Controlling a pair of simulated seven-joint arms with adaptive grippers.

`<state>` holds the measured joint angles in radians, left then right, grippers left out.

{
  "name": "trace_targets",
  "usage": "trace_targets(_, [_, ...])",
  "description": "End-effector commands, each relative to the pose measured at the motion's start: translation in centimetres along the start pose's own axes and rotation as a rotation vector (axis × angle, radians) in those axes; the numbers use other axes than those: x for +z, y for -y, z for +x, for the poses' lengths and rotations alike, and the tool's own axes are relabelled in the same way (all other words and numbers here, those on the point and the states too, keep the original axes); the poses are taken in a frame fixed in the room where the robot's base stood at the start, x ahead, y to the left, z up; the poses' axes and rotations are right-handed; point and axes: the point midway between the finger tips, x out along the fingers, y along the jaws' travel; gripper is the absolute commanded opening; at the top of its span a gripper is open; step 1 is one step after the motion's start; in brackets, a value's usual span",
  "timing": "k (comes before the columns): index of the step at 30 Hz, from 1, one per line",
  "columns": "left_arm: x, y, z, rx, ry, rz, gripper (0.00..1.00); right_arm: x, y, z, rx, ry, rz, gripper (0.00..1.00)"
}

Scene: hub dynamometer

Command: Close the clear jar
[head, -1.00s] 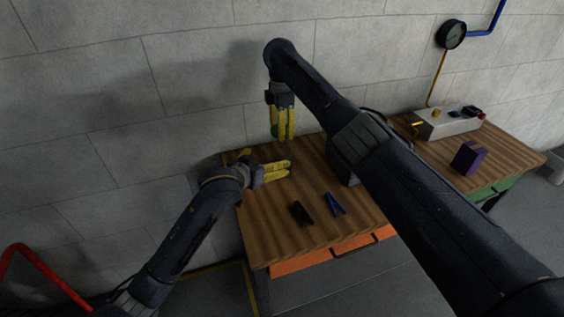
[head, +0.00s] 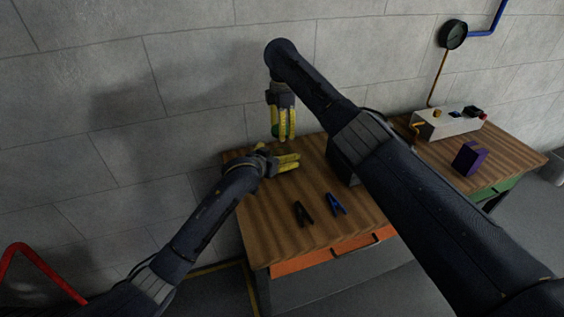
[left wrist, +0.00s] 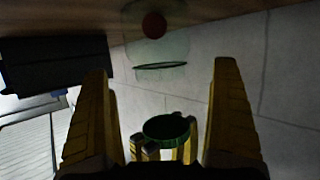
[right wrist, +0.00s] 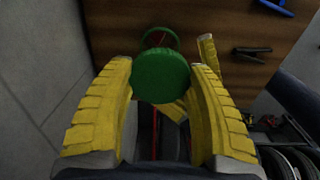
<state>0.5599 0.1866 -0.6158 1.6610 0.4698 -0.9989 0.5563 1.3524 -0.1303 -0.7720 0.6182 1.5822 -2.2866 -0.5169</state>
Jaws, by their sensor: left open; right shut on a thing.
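The clear jar (left wrist: 140,48) stands on the table in the left wrist view, with a red ball (left wrist: 154,25) inside and its mouth uncovered. The jar is hard to make out in the head view. My left gripper (head: 292,163) is open, and its fingers lie on either side of the jar in its wrist view without clearly touching it. My right gripper (head: 283,136) points down and is shut on the green lid (right wrist: 160,76). The lid also shows in the left wrist view (left wrist: 166,127), held above and apart from the jar's mouth.
A black clip (head: 303,213) and a blue clip (head: 337,204) lie on the wooden table (head: 270,215) in front. A dark box (head: 342,161) stands right of the grippers, partly behind my right arm. A purple block (head: 468,158) sits farther right. The wall is close behind.

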Motion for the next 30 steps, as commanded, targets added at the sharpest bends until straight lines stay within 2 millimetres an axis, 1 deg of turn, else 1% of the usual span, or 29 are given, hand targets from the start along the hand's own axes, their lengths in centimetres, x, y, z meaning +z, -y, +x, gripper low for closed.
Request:
trace_targets(1, [-0.1, 0.0, 0.7, 0.0, 0.0, -0.001, 0.95, 0.0, 0.0, 0.0, 0.0, 0.0, 0.0, 0.47])
trace_targets(3, [-0.1, 0.0, 1.4, 0.001, 0.0, -0.002, 0.95, 0.0, 0.0, 0.0, 0.0, 0.0, 0.0, 0.47])
trace_targets(9, [-0.1, 0.0, 2.7, 0.0, -0.001, -0.001, 0.95, 0.0, 0.0, 0.0, 0.0, 0.0, 0.0, 0.47])
trace_targets(15, [-0.1, 0.0, 3.2, 0.0, -0.001, 0.0, 0.95, 0.0, 0.0, 0.0, 0.0, 0.0, 0.0, 0.47])
trace_targets(24, [0.0, 0.0, 3.3, 0.0, -0.001, 0.0, 0.95, 0.0, 0.0, 0.0, 0.0, 0.0, 0.0, 0.47])
trace_targets(26, [0.0, 0.0, 3.3, 0.0, -0.001, -0.001, 0.9, 0.0, 0.0, 0.0, 0.0, 0.0, 0.0, 0.47])
trace_targets(30, [0.0, 0.0, 3.3, 0.0, -0.001, -0.001, 0.74, 0.0, 0.0, 0.0, 0.0, 0.0, 0.0, 0.47])
